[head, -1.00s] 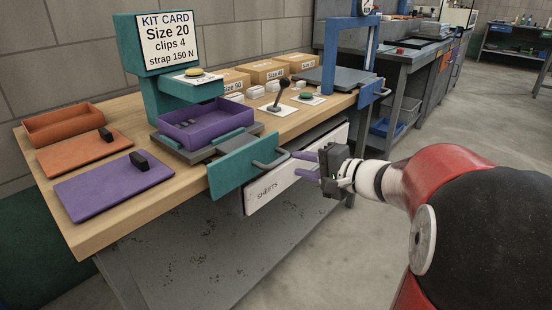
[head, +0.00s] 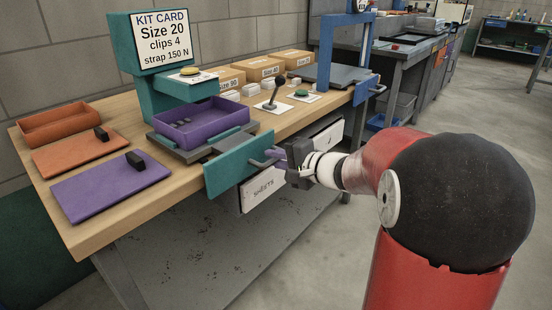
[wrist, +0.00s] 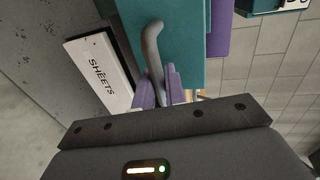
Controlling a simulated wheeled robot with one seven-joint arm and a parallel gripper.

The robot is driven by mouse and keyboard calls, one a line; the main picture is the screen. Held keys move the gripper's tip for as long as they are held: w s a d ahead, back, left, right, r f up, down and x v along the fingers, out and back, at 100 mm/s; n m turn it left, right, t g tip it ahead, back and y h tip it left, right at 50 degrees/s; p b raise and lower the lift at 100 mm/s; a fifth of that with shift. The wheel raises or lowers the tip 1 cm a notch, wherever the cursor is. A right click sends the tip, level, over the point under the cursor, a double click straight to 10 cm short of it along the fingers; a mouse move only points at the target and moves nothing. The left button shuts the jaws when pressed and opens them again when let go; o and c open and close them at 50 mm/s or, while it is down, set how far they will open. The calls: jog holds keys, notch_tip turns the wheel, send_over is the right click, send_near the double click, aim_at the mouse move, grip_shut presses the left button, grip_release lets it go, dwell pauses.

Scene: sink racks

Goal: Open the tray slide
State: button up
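The tray slide is the low platform with a teal front panel (head: 232,172) and a grey bent handle (head: 263,161), under the teal kit-card stand (head: 170,95). A purple tray (head: 203,124) rests on it. The panel and handle (wrist: 153,45) also show in the wrist view. My gripper (head: 277,155) is at the handle. In the wrist view its two purple fingers (wrist: 160,90) lie on either side of the handle, close against it, with no clear gap. The exact contact is partly hidden by the gripper body.
A white drawer marked SHEETS (head: 262,190) sits just below and behind the panel. Orange (head: 80,151) and purple (head: 110,185) lids lie at the left of the bench. The floor in front is open.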

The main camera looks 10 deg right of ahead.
grip_shut()
jog(key=f+b+v, duration=0.3)
jog(key=b+v, duration=0.4)
jog(key=v, duration=0.9)
jog(key=shift+s+d+f, duration=0.2)
jog(key=shift+s+d, duration=0.05)
jog(key=shift+s, duration=0.15)
jog(key=o, duration=0.5)
grip_release()
